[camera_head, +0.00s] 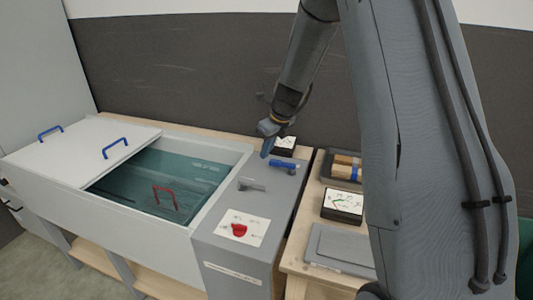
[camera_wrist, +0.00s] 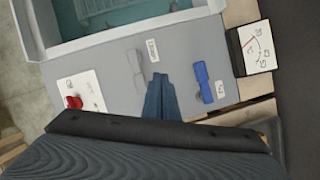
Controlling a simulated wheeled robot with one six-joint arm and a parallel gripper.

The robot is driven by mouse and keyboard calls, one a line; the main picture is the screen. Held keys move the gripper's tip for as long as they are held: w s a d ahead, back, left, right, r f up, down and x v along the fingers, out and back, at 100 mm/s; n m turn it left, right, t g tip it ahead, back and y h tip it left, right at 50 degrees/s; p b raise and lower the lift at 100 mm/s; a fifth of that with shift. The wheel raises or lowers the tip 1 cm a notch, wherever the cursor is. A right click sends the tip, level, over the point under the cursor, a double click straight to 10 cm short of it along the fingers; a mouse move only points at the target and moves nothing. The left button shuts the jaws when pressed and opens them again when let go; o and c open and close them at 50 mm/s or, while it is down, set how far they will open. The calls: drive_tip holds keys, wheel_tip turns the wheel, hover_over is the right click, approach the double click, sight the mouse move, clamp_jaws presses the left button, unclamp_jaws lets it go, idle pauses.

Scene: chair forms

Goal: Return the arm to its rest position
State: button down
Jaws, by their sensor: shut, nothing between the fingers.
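My gripper (camera_head: 266,146) hangs from my arm over the back part of the grey control panel (camera_head: 262,205). Its blue fingers are closed together and hold nothing. In the wrist view the shut fingers (camera_wrist: 161,92) point at the panel, between a grey lever (camera_wrist: 136,68) and a blue lever (camera_wrist: 204,83). In the head view the blue lever (camera_head: 284,166) is just below and right of the fingertips. I cannot tell the exact gap from the fingers to the panel. The upper arm fills much of the right side.
Left of the panel is a tank (camera_head: 175,178) with teal liquid and a red-handled item (camera_head: 165,195). A lid with blue handles (camera_head: 80,150) covers its left part. A red knob (camera_head: 239,230) sits at the panel's front. Gauges (camera_head: 342,206) and a tray (camera_head: 340,250) are on the right table.

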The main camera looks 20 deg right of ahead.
drive_tip(key=s+a+f+n+g+h+b, duration=0.1)
drive_tip(key=s+n+b, duration=0.1)
drive_tip(key=s+n, duration=1.3)
drive_tip(key=s+a+f+n+g+h+b, duration=0.1)
drive_tip(key=s+a+n+b, duration=0.1)
drive_tip(key=s+n, duration=1.2)
drive_tip(key=shift+s+a+f+n+b, duration=0.3)
drive_tip(key=shift+s+n+b, duration=0.1)
drive_tip(key=shift+n, duration=0.1)
